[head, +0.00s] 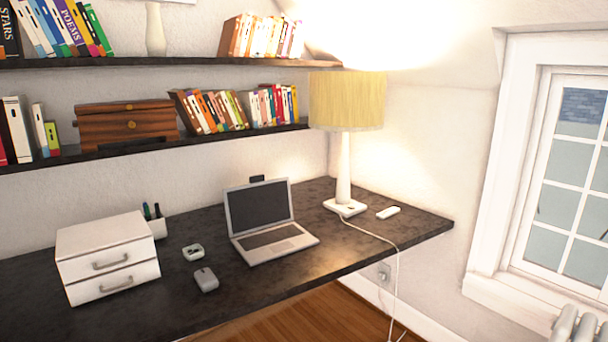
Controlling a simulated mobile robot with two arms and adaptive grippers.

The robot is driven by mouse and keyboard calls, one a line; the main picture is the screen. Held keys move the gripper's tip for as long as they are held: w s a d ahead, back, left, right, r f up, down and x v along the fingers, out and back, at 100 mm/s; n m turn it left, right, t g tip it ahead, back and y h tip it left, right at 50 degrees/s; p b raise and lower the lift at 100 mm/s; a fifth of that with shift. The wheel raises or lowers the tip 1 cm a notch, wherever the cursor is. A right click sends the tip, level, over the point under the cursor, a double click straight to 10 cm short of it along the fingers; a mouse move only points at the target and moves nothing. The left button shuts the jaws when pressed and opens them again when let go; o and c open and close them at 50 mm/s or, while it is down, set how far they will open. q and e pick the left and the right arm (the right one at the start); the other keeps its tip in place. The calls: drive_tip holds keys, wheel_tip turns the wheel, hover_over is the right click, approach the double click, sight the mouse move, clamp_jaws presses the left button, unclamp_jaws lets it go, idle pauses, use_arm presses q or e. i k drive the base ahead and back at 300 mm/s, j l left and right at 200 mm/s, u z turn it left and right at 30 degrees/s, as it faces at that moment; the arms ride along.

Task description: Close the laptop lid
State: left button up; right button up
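A silver-grey laptop (277,246) stands on the dark desk near the middle of the head view. Its lid (259,207) is up, with the dark screen facing the room. Its keyboard base lies flat and points toward the desk's front edge. Neither of my grippers shows in the head view.
The desk (225,297) also holds a grey mouse (206,280), a small white device (193,252), a white drawer box (108,258), a pen holder (156,226) and a lit lamp (345,105) with a trailing cord. Shelves (160,147) with books hang above.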

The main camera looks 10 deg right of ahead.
sight(260, 204)
drive_tip(key=i+z, duration=0.2)
drive_tip(key=i+l+u, duration=0.15)
drive_tip(key=l+u, duration=0.25)
drive_tip(key=l, duration=0.3)
drive_tip(key=l+u, duration=0.4)
drive_tip(key=l, duration=0.25)
